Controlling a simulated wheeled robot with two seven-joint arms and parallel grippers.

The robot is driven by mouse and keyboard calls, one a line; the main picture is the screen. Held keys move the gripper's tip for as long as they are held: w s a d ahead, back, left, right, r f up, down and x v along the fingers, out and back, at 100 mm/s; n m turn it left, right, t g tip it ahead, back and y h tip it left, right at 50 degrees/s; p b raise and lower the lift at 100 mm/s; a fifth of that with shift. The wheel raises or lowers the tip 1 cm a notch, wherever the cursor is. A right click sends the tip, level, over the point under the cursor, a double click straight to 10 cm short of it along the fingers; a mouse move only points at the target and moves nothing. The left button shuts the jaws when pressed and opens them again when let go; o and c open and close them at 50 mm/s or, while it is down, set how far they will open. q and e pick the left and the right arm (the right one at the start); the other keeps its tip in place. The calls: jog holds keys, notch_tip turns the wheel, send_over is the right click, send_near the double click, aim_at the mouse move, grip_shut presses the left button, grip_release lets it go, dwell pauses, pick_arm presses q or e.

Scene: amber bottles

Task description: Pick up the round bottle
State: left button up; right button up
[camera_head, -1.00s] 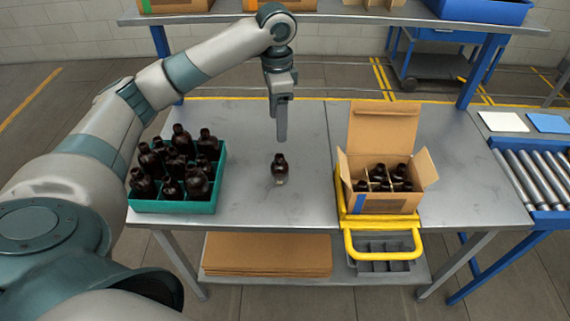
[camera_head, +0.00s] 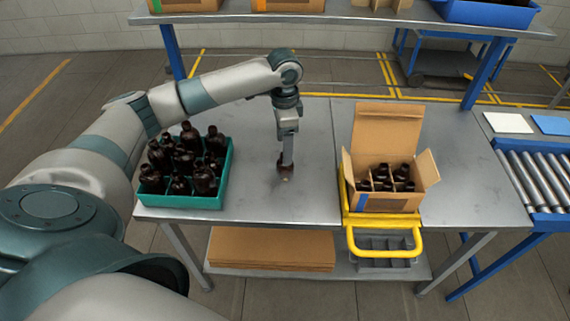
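My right gripper is not in view.
A teal crate (camera_head: 228,175) of several amber bottles stands to the left. An open cardboard box (camera_head: 390,203) with dividers and several bottles sits to the right in a yellow-handled holder (camera_head: 384,246). A roller conveyor (camera_head: 540,180) lies far right.

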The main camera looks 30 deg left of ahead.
pick_arm(q)
jog(key=shift+f+p, duration=0.3)
jog(key=shift+f, duration=1.3)
jog(key=shift+f+p, duration=0.4)
jog(key=shift+p, duration=0.15)
notch_tip(320, 180, down, 3)
jog(key=shift+d+f+p, duration=0.1)
jog(key=shift+d+p, duration=0.05)
jog(key=shift+p, duration=0.65)
jog(key=shift+f, duration=0.55)
jog(key=c, duration=1.2)
